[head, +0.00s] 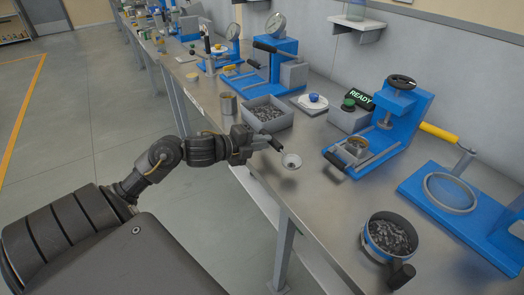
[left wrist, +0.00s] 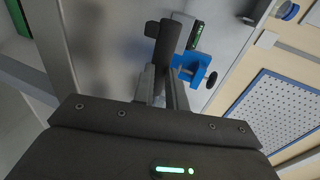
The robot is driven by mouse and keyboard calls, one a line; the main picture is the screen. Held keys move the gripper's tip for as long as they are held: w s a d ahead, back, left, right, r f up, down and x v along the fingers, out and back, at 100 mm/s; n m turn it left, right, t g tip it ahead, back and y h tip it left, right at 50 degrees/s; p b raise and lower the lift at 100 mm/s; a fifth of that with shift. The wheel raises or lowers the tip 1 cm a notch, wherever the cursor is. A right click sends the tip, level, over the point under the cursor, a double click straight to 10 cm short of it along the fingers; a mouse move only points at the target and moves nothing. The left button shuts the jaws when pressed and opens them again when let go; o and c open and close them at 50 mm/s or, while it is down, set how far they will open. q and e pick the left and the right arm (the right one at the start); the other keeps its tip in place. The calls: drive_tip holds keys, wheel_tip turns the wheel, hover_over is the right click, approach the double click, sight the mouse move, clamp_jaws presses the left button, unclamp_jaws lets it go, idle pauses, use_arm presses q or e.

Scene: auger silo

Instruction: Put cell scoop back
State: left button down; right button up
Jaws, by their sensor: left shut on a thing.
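My left gripper (head: 256,141) is shut on the dark handle of the cell scoop, near the front edge of the bench. The scoop's small round metal cup (head: 291,161) points right, over the bare bench top. Whether it touches the bench is hard to tell. In the left wrist view the dark handle (left wrist: 171,40) sticks out beyond my left gripper's fingers (left wrist: 165,82); the cup is not clear there. My right gripper is not in view.
A grey bin of dark pieces (head: 266,114) and a metal cup (head: 225,104) stand behind the scoop. A blue press (head: 405,118) stands right. A round pot of dark pieces (head: 388,238) stands nearer. The bench (head: 325,215) is clear between them.

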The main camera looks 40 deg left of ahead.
sight(262, 159)
use_arm(q)
drive_tip(key=shift+f, duration=1.45)
drive_tip(key=shift+f, duration=0.2)
drive_tip(key=c, duration=1.6)
unclamp_jaws()
drive_tip(key=shift+r, duration=0.1)
